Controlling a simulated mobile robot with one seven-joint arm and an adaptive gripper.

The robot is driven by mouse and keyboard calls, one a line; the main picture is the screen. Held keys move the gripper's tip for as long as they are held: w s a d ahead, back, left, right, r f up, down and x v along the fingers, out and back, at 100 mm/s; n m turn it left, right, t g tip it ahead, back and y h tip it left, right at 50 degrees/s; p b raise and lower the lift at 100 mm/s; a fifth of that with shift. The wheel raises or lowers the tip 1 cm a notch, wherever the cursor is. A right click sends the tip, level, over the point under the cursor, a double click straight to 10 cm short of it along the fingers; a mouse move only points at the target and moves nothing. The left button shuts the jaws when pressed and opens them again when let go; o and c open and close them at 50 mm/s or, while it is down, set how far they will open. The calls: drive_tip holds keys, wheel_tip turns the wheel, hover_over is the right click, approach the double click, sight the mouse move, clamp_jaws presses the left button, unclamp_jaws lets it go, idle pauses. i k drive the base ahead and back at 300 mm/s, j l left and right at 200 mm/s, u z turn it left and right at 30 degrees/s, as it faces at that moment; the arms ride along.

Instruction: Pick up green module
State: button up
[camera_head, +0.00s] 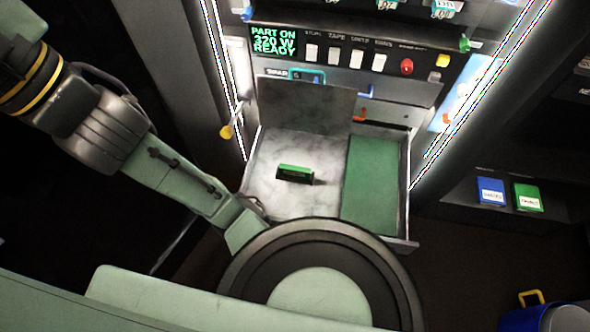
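The green module (294,173), a small block with dark edges, lies on the pale left part of the open drawer's floor (315,200). Nothing touches it from above. My arm comes in from the upper left and runs down towards the drawer's front left corner. A large round part of my own body covers the area in front of the drawer. I cannot make out my gripper or its fingertips in this view.
A green mat (371,185) covers the drawer's right side. A panel (340,50) with a lit display and switches rises behind. A blue box (491,191) and a green box (528,196) stand on a shelf at right. A blue bin (530,318) is at lower right.

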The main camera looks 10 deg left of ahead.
sight(285, 168)
drive_tip(key=l+u, duration=0.35)
drive_tip(key=l, duration=0.45)
drive_tip(key=l+u, duration=0.3)
drive_tip(key=l, duration=0.5)
